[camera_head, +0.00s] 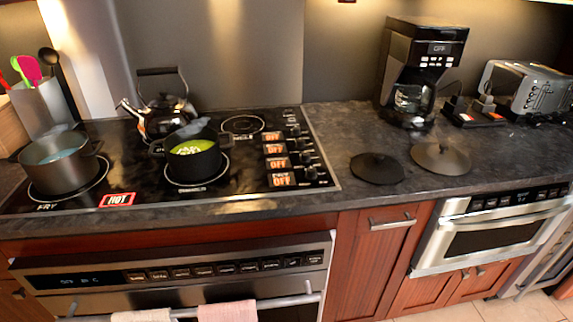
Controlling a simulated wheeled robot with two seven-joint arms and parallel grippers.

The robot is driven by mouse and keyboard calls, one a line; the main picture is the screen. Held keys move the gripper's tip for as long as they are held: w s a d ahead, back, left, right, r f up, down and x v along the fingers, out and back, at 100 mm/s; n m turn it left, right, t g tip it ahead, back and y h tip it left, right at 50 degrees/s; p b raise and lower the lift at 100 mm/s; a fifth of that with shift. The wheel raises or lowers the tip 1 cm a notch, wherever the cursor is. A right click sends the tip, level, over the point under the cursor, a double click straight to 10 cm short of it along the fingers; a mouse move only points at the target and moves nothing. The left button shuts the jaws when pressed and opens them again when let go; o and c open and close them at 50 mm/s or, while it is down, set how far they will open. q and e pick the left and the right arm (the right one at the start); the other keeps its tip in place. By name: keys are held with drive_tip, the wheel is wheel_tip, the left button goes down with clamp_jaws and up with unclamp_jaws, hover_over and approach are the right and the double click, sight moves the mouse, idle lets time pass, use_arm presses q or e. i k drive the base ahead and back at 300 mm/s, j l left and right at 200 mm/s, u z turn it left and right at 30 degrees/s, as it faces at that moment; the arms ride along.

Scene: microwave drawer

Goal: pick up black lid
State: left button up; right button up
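A round black lid (377,169) lies flat on the dark countertop, just right of the stove. It has a small knob on top. A larger grey-brown lid (441,158) lies beside it to the right, close to it. A black pot (193,166) with green contents stands uncovered on a stove burner. A grey pot (62,172) with bluish contents stands uncovered on the left burner. Neither of my grippers shows in this view.
A black kettle (160,104) stands at the back of the stove (130,185). A coffee maker (416,72) and a toaster (527,88) stand behind the lids on the counter. A utensil holder (44,106) is at far left.

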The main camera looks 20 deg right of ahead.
sight(378, 168)
drive_tip(key=z, duration=1.3)
